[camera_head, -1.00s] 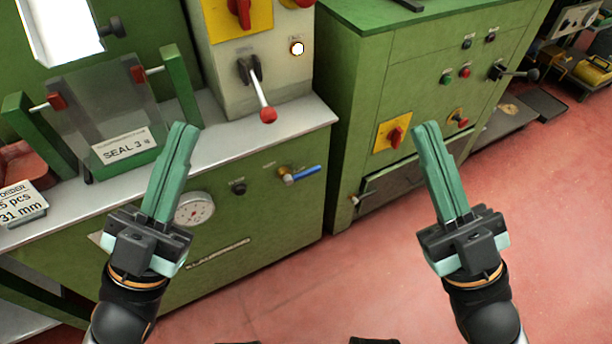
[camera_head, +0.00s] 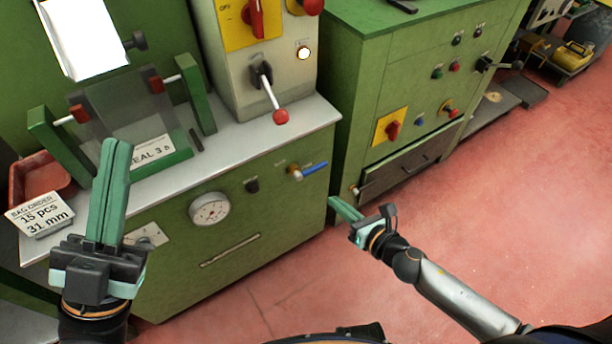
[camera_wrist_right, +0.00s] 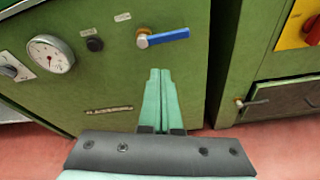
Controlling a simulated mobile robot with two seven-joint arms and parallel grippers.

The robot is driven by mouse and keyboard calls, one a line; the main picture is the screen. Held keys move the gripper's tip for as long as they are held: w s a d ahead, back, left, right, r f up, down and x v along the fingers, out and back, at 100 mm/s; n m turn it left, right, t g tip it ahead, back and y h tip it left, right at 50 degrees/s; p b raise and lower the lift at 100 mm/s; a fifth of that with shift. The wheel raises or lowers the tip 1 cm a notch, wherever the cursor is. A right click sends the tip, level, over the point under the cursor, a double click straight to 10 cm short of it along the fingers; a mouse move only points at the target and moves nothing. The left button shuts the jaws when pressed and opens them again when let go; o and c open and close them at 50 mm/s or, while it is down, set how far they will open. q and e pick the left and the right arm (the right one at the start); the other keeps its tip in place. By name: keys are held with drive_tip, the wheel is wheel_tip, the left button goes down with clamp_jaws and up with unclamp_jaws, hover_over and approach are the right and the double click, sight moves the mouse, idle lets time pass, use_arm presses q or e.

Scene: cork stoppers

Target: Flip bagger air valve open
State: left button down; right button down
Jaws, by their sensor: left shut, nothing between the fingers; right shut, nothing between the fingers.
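The air valve is a brass fitting with a blue lever (camera_head: 313,168) on the green bagger cabinet's front face (camera_head: 262,205). The lever points right, slightly tilted up, and it also shows in the right wrist view (camera_wrist_right: 168,37). My right gripper (camera_head: 335,202) is shut and empty, below and right of the lever, apart from it. In the right wrist view its fingertips (camera_wrist_right: 160,71) point toward the cabinet face just below the valve. My left gripper (camera_head: 117,145) is shut and empty, in front of the cabinet's left part, well away from the valve.
A pressure gauge (camera_head: 209,210) and black knob (camera_head: 252,186) sit left of the valve. A red-tipped lever (camera_head: 280,116) stands above on the control box. A second green cabinet (camera_head: 400,100) is at the right, with a drawer handle near my right gripper. Red floor (camera_head: 480,230) is open.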

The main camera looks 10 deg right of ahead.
sight(311, 170)
use_arm(q)
drive_tip(key=shift+s+a+r+t+y, duration=0.2)
drive_tip(key=shift+a+r+t+y, duration=0.1)
drive_tip(key=shift+a, duration=0.25)
use_arm(e)
drive_tip(key=d+f+n, duration=0.1)
drive_tip(key=f+n+h, duration=0.1)
drive_tip(key=n, duration=0.1)
drive_tip(key=shift+w+d+f+g, duration=0.3)
drive_tip(key=shift+w+d+f, duration=0.05)
drive_tip(key=shift+w+f, duration=0.05)
drive_tip(key=shift+w, duration=0.1)
